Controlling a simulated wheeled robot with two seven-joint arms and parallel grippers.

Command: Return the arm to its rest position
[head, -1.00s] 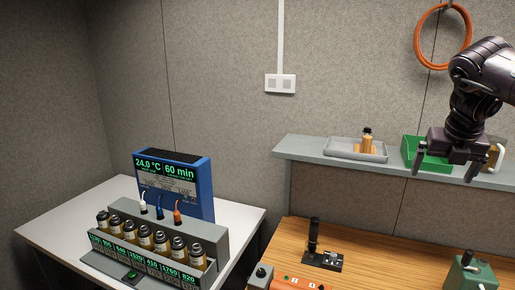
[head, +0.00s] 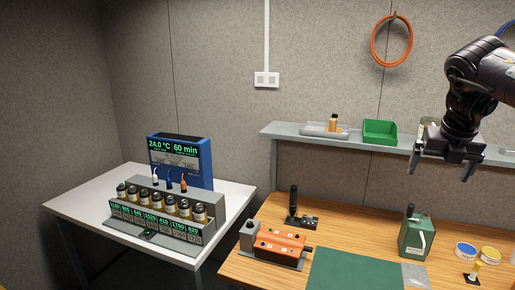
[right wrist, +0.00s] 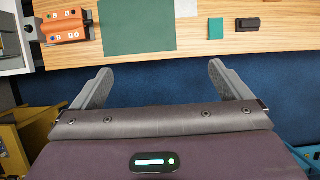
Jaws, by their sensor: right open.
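My right gripper (head: 438,172) hangs at the right of the head view, in front of the grey wall shelf (head: 350,142) and above the wooden bench. Its fingers are apart with nothing between them. In the right wrist view the two fingers of the right gripper (right wrist: 158,82) are spread wide. Blue floor and the bench edge show beyond them. My left gripper is not in the head view.
The wooden bench (head: 262,212) holds an orange control box (head: 280,241), a black lever (head: 294,205), a green mat (head: 350,270) and a green machine (head: 414,235). A grey tray (head: 312,129) and green bin (head: 380,131) stand on the shelf. A white table (head: 85,205) with several bottles is at left.

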